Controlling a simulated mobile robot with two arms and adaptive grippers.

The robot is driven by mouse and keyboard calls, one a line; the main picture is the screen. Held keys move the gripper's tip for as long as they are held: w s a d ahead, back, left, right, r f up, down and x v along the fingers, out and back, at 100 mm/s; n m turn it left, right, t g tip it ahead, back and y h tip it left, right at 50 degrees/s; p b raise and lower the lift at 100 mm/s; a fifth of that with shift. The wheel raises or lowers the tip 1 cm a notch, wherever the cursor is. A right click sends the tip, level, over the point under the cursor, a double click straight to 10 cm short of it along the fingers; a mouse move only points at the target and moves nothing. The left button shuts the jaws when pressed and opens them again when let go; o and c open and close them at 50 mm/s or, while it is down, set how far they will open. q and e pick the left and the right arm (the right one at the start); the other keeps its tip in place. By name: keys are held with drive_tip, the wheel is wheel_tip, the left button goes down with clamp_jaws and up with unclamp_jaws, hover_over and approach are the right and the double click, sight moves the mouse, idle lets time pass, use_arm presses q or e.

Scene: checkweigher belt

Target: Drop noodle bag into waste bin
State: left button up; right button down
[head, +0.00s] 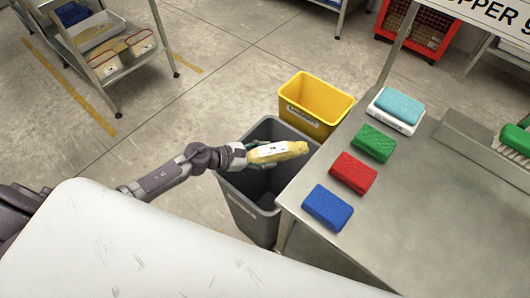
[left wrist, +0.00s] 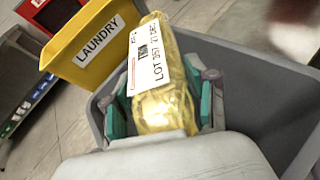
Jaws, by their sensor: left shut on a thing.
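The noodle bag (head: 278,152) is yellow with a white printed label. My left gripper (head: 262,150) is shut on it and holds it above the open mouth of the grey waste bin (head: 252,208). In the left wrist view the noodle bag (left wrist: 165,85) sits between the green-padded fingers of my left gripper (left wrist: 163,100), its label reading LOT. The rim of the grey waste bin (left wrist: 262,52) surrounds it in that view. The part of the bin's inside that shows looks dark; the bottom is hidden. My right gripper is not in view.
A yellow bin (head: 318,112) stands behind the grey one; its label reads LAUNDRY in the left wrist view (left wrist: 97,45). A steel table (head: 400,215) at the right carries blue, red and green sponges (head: 353,172). A wheeled rack (head: 105,70) stands at the far left.

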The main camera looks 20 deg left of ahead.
use_arm(q)
drive_tip(key=o, duration=1.5)
drive_tip(key=shift+c, duration=0.2)
drive_tip(key=v, duration=1.2)
